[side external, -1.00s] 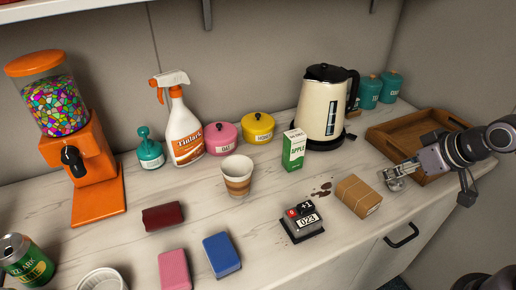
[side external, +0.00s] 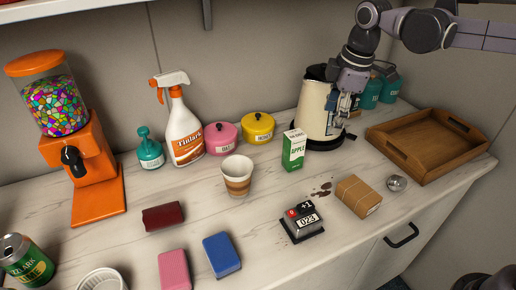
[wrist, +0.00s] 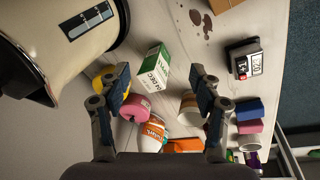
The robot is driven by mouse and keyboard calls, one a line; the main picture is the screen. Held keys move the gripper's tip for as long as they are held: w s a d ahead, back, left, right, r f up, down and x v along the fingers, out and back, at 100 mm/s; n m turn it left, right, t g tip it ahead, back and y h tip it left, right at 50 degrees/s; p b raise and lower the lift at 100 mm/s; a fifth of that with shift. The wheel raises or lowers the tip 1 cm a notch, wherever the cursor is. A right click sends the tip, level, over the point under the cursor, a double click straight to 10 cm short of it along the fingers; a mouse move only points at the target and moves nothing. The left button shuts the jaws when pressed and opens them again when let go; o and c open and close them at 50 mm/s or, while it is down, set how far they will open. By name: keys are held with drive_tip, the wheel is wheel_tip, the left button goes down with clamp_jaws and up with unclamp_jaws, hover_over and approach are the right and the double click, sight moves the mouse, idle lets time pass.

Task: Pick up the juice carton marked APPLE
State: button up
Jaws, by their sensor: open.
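The juice carton marked APPLE (side external: 293,150) is a small green and white box standing upright on the counter, left of the kettle. It also shows in the wrist view (wrist: 153,68), ahead of the fingers and a little left of the middle. My gripper (side external: 342,122) is in front of the kettle in the side view, to the right of the carton and higher. In the wrist view its two fingers (wrist: 160,78) are spread apart with nothing held between them. The carton looks farther off than the fingertips.
The cream kettle (side external: 315,112) stands close behind and right of the carton. A paper cup (side external: 237,177), a brown parcel (side external: 358,196) and a counter stamp (side external: 301,222) stand around it. Dark stains (side external: 321,190) mark the counter. A wooden tray (side external: 462,165) lies at the right.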

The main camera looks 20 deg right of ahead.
sight(294, 149)
drive_tip(key=w+a+n, duration=0.1)
drive_tip(key=w, duration=0.1)
drive_tip(key=w+a+f+n+g, duration=0.1)
drive_tip(key=n, duration=0.1)
drive_tip(key=w+a+f+n, duration=0.1)
drive_tip(key=w+a, duration=0.1)
drive_tip(key=shift+w+a+n+g, duration=0.1)
drive_tip(key=shift+w+n+g, duration=0.2)
drive_tip(key=shift+n+g, duration=0.1)
drive_tip(key=shift+w+a+f+n, duration=0.35)
drive_tip(key=shift+a+f+n, duration=0.05)
drive_tip(key=shift+a+f, duration=0.15)
drive_tip(key=shift+f, duration=2.55)
drive_tip(key=shift+a+f, duration=0.1)
drive_tip(key=shift+f, duration=2.6)
clamp_jaws()
